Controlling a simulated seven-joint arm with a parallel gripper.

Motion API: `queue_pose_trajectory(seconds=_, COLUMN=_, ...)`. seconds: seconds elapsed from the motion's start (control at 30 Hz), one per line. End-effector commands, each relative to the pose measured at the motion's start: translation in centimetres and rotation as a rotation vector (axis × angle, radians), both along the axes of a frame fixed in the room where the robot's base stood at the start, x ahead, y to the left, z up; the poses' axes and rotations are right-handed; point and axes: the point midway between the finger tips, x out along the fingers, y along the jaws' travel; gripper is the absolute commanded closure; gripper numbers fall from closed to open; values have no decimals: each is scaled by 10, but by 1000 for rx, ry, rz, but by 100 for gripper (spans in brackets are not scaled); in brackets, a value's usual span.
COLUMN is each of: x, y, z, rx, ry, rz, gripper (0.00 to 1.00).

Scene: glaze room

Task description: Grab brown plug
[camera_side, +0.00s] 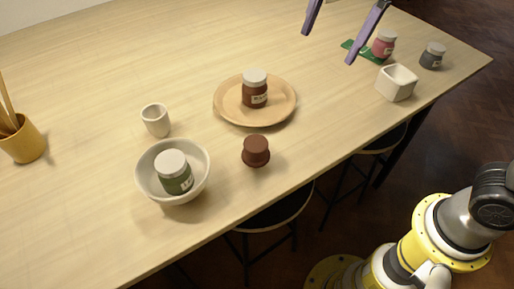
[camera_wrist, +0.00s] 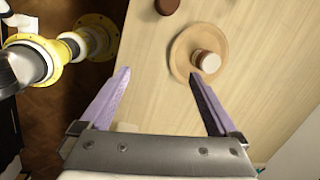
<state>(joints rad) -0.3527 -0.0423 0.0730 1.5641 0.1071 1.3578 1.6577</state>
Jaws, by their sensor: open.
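The brown plug (camera_side: 256,150) stands on the wooden table in front of the round plate, near the table's front edge. In the wrist view the plug (camera_wrist: 167,6) shows partly at the top edge, cut off by the frame. My gripper (camera_side: 331,38) is open and empty at the top of the side view, above the table and to the right of the plug. The plug is well beyond the fingertips.
A tan plate (camera_side: 226,108) holds a brown jar (camera_side: 255,92). A white bowl (camera_side: 146,178) holds a green jar (camera_side: 174,176). A small cup (camera_side: 156,120) stands behind the bowl. A square white dish (camera_side: 397,84), pink jar (camera_side: 384,45) and dark jar (camera_side: 433,57) stand at right.

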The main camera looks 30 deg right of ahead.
Motion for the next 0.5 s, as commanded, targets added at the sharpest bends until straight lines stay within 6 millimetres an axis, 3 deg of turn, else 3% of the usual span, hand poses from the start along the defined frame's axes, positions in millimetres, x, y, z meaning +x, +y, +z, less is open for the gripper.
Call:
queue_pose_trajectory(seconds=0.03, x=12, y=23, z=-10, rx=-3, ry=40, rz=7, gripper=4)
queue_pose_trajectory(seconds=0.2, x=32, y=79, z=-40, rx=-26, ry=113, rz=80, gripper=4)
queue_pose_trajectory(seconds=0.3, x=32, y=99, z=-59, rx=-44, ry=145, rz=118, gripper=4)
queue_pose_trajectory(seconds=0.5, x=25, y=112, z=-80, rx=-61, ry=171, rz=152, gripper=4)
